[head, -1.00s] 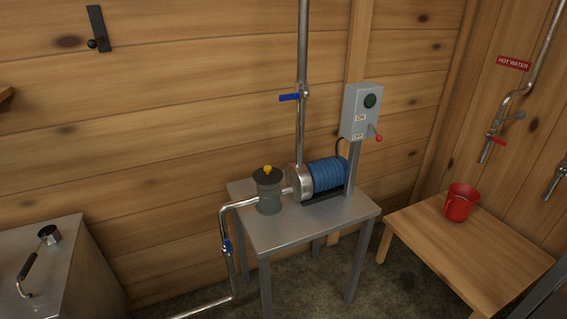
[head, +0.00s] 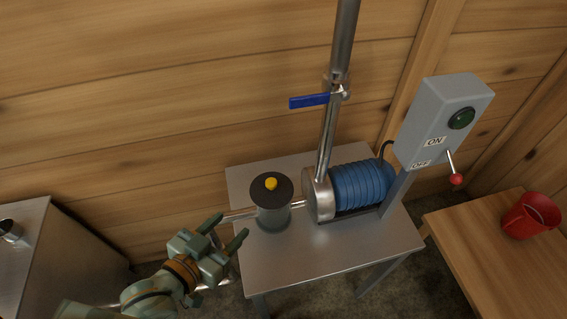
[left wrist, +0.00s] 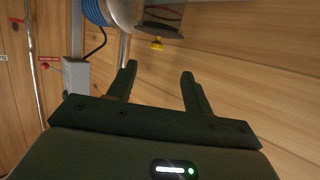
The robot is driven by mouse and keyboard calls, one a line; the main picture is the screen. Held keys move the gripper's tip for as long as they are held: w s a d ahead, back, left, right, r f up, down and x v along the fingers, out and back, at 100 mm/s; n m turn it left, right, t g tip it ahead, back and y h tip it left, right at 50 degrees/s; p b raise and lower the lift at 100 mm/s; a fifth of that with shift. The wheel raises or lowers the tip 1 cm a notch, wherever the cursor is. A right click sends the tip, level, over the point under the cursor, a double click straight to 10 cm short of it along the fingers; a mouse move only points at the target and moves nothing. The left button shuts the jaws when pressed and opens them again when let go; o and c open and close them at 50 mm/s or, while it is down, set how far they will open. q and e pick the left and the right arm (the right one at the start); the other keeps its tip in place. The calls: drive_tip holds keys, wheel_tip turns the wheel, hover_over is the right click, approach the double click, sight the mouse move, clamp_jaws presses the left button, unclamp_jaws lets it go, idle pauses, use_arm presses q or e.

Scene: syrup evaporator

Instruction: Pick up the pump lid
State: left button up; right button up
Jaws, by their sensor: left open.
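The pump lid (head: 271,197) is a dark round disc with a yellow knob (head: 271,184). It sits on the grey see-through pot (head: 273,217) at the left end of the pump, on the metal table (head: 290,263). My left gripper (head: 230,228) is open and empty, to the left of the pot and nearer to me, apart from it. The left wrist picture looks upside down; there the yellow knob (left wrist: 157,43) shows beyond and between the open fingers (left wrist: 159,69). My right gripper is in neither view.
A blue motor (head: 358,186) and a vertical pipe (head: 330,130) with a blue valve handle (head: 309,101) stand right of the pot. A grey switch box (head: 428,120) with a red-tipped lever rises further right. A red bucket (head: 530,216) stands on a wooden table.

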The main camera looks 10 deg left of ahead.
use_arm(q)
drive_tip(key=w+r, duration=0.1)
drive_tip(key=b, duration=0.2)
approach(270, 183)
drive_tip(key=x, duration=0.4)
drive_tip(key=shift+w+f, duration=0.3)
drive_tip(key=shift+f, duration=0.15)
drive_tip(key=shift+w+d, duration=0.1)
drive_tip(key=shift+w, duration=0.15)
drive_tip(key=b+x, duration=0.2)
drive_tip(key=x, duration=0.2)
drive_tip(key=shift+w+d, duration=0.4)
drive_tip(key=shift+w, duration=0.2)
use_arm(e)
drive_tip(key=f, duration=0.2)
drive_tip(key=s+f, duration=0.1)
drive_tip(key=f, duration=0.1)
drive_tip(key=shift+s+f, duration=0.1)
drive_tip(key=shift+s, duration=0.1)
use_arm(q)
drive_tip(key=shift+c, duration=0.3)
drive_tip(key=c, duration=1)
